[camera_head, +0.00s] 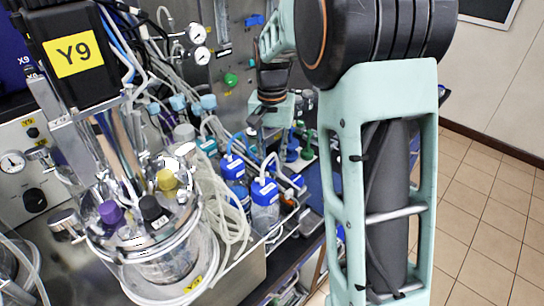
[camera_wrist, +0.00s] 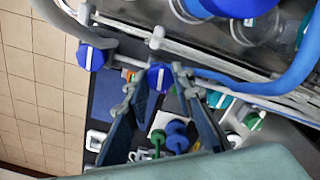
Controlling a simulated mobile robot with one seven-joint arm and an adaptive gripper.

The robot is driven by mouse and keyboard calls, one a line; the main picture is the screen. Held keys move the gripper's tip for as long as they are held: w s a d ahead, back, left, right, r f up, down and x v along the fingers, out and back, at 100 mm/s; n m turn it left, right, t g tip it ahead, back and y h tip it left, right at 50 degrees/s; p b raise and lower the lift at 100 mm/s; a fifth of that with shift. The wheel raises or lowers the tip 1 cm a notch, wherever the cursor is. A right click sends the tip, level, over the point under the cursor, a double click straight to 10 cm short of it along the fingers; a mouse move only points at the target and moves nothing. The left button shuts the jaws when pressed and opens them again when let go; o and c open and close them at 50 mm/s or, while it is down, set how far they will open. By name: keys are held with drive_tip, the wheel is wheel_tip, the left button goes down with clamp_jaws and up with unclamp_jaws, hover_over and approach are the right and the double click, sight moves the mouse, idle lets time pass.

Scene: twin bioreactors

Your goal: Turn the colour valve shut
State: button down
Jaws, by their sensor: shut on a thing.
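A blue valve knob (camera_wrist: 158,77) sits on a pale pipe fitting in the wrist view. The two dark fingers of my gripper (camera_wrist: 160,82) reach up on either side of it, with their tips at the knob, and are shut on it. A second blue valve knob (camera_wrist: 91,57) is to the left on the same piping, clear of the fingers. In the head view my gripper (camera_head: 262,134) is small, behind the blue-capped bottles, and its fingertips are hard to make out. The valve in its grasp cannot be made out there.
Blue-capped bottles (camera_head: 265,205) with tubing stand close to my gripper. A glass bioreactor vessel (camera_head: 165,262) marked Y9 fills the left. A blue hose (camera_wrist: 285,80) runs near the right finger. Tiled floor (camera_head: 490,215) on the right is clear.

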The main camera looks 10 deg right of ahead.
sight(272, 162)
drive_tip(key=shift+w+m, duration=0.1)
drive_tip(key=shift+m, duration=0.9)
drive_tip(key=c, duration=1.7)
unclamp_jaws()
drive_tip(key=shift+o, duration=0.2)
wheel_tip(272, 162, up, 12)
